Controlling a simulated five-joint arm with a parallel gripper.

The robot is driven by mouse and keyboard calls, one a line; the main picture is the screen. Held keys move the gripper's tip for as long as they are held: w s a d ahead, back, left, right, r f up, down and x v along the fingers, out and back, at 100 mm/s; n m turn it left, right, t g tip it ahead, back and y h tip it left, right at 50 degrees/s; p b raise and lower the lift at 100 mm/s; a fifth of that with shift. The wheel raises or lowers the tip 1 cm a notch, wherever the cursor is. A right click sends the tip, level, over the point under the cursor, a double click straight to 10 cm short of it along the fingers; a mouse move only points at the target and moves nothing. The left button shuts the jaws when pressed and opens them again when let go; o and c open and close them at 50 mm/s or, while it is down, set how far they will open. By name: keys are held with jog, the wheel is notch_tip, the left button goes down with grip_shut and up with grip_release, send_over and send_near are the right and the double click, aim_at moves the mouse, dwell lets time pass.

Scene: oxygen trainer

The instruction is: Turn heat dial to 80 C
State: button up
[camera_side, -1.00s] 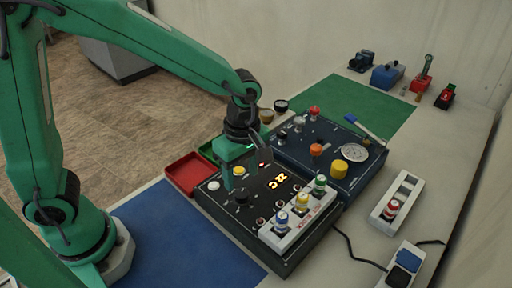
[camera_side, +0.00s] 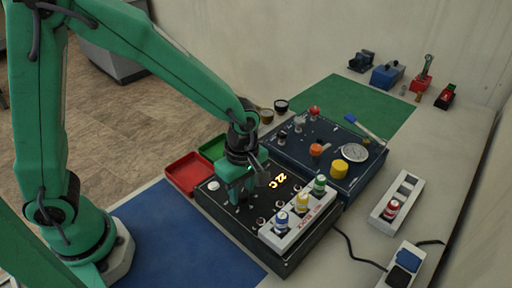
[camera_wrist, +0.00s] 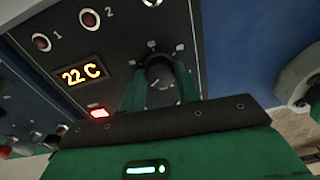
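The black heat dial (camera_wrist: 158,72) shows in the wrist view on the dark panel, with small white marks around it. The lit display (camera_wrist: 82,74) reads 22 C; it also shows in the side view (camera_side: 277,181). My gripper (camera_wrist: 160,88) has its two green fingers down on either side of the dial, apart from each other. No firm squeeze on the dial is visible. In the side view my gripper (camera_side: 237,198) is low over the dark control box (camera_side: 228,218) and hides the dial.
A white rack (camera_side: 292,234) with several coloured-capped vials stands on the front right of the box. Red (camera_side: 187,178) and green (camera_side: 213,147) trays lie behind its left side. A second dark box (camera_side: 345,185) with knobs and a gauge stands behind. The blue mat (camera_side: 170,235) is clear.

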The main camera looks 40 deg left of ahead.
jog(key=c, duration=0.3)
